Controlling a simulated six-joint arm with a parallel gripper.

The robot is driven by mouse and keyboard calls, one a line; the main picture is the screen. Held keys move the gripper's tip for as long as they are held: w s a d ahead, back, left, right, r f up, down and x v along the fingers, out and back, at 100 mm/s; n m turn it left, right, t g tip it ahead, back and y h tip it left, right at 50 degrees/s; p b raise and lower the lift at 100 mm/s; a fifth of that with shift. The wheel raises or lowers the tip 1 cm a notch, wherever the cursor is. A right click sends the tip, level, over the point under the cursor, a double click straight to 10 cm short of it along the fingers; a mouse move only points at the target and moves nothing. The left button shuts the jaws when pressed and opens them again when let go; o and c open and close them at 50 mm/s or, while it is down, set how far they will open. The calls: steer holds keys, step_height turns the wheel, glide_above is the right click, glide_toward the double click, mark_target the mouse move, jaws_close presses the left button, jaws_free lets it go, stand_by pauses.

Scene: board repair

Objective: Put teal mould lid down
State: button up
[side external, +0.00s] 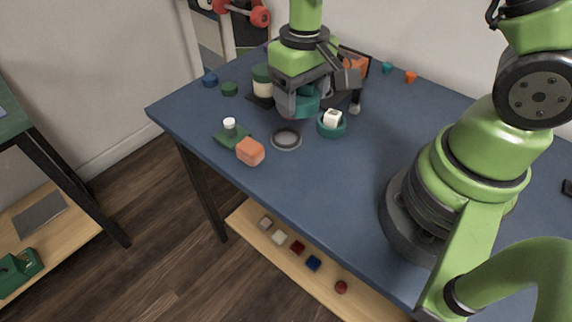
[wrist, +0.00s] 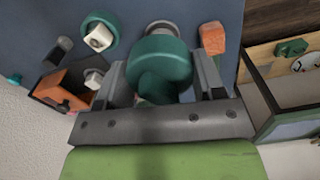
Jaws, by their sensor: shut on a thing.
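The teal mould lid (wrist: 158,60) is a round piece with a knob-like part, held between the two fingers of my gripper (wrist: 161,78) in the wrist view. In the side view my gripper (side external: 304,108) is over the far left part of the blue table, with the teal lid (side external: 306,98) partly hidden by its fingers. I cannot tell whether the lid touches anything below. A teal round mould (side external: 323,131) with a white block (side external: 332,118) in it stands to the right of my gripper. It also shows at the upper left of the wrist view (wrist: 87,22).
A grey ring (side external: 286,139) lies in front of my gripper. An orange block (side external: 250,151) and a green piece with a white knob (side external: 230,129) are to its left. A dark-based jar (side external: 262,82) and an orange-sided box (side external: 355,66) stand close by. The table's front middle is clear.

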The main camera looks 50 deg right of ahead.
steer(key=s+a+f+n, duration=0.1)
steer(key=s+a+n, duration=0.15)
steer(key=a, duration=0.45)
steer(key=n, duration=0.1)
glide_above(281, 179)
step_height(281, 179, down, 5)
steer(key=shift+f, duration=2.5)
steer(key=shift+f, duration=0.1)
steer(key=o, duration=0.9)
